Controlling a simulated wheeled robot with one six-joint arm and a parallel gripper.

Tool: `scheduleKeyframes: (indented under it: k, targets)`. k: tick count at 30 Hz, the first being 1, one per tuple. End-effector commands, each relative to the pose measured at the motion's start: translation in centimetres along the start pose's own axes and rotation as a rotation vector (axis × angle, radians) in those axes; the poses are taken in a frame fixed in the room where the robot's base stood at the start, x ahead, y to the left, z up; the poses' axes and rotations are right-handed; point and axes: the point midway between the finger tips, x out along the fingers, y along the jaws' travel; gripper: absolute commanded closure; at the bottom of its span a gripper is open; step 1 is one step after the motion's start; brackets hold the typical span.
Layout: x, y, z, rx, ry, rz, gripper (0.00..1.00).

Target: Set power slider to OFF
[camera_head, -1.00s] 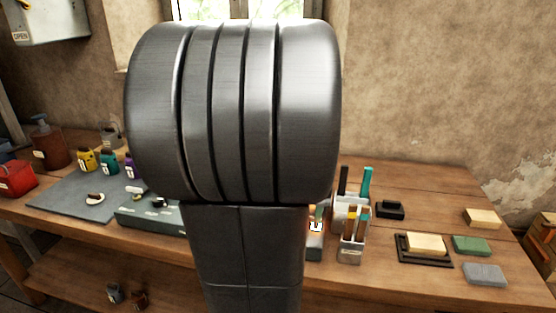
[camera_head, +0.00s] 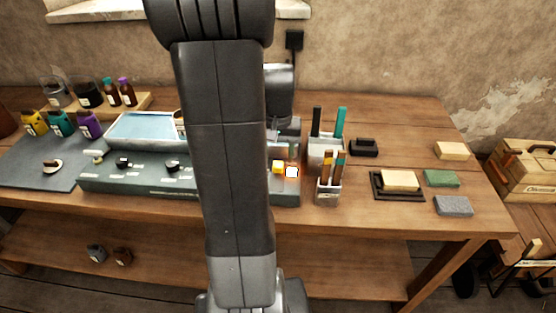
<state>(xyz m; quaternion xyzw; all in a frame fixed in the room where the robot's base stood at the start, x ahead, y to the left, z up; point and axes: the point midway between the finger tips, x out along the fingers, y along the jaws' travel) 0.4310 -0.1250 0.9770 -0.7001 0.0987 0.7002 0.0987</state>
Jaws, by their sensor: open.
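A long grey-green console (camera_head: 130,180) lies on the bench, with a tilted pale-blue panel on top. Small dark knobs (camera_head: 123,162) with pale labels sit along its front left. At its right end, small orange and white lit parts (camera_head: 292,172) show. I cannot tell which part is the power slider, nor its setting; lettering is too small to read. My dark grey arm stands upright in front of the console and hides its middle right.
Tool holders (camera_head: 328,190) stand just right of the console. Farther right are a framed block (camera_head: 400,182), a green sponge (camera_head: 441,178) and a grey block (camera_head: 454,205). Several coloured bottles (camera_head: 88,125) stand at left. Some wooden bench surface (camera_head: 350,215) is bare.

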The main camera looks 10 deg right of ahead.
Motion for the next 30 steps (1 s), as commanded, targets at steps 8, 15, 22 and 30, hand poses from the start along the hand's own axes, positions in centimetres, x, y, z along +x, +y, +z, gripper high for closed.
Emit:
scheduleKeyframes:
  k: [8, 15, 22, 30]
  targets:
    - [2.7, 0.0, 0.0, 0.0, -0.001, 0.0, 0.51]
    - [2.9, 0.0, 0.0, 0.0, 0.001, 0.0, 0.51]
    - [2.8, 0.0, 0.0, 0.0, 0.0, 0.0, 0.84]
    - [2.8, 0.0, 0.3, 0.0, 0.0, 0.0, 1.0]
